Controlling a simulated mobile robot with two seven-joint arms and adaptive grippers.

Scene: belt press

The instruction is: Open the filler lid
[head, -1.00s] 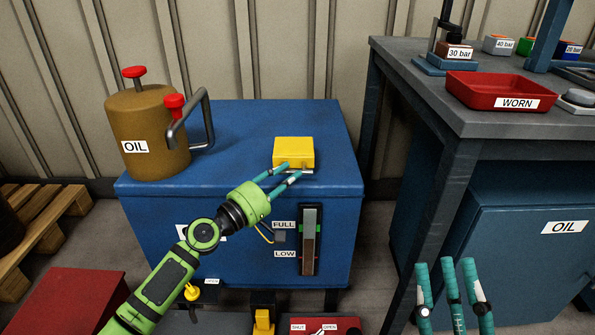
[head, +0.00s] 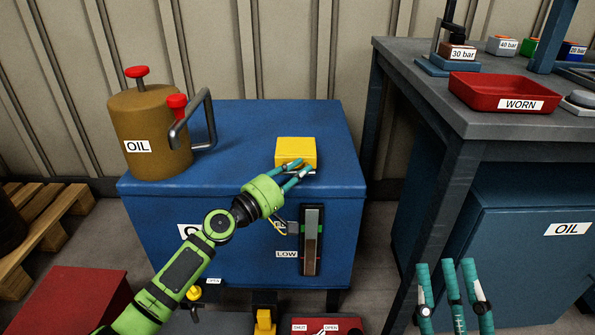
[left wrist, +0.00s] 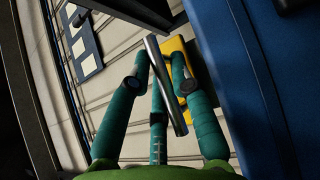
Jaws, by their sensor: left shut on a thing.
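The yellow filler lid (head: 296,149) sits on top of the blue tank (head: 240,130), near its front edge, and looks closed. A metal handle bar (left wrist: 160,78) runs along the lid's front. My left gripper (head: 292,166) is at the front of the lid, its teal fingers shut on this bar. In the left wrist view the bar passes between the fingers, with the yellow lid (left wrist: 204,98) behind it. My right gripper (head: 450,268) is low at the right, in front of the workbench, its fingers apart and empty.
A brown oil can (head: 150,125) with red knobs stands on the tank's left side. A level gauge (head: 312,240) is on the tank's front. At right stands a workbench (head: 470,125) with a red tray (head: 500,88). The tank top behind the lid is clear.

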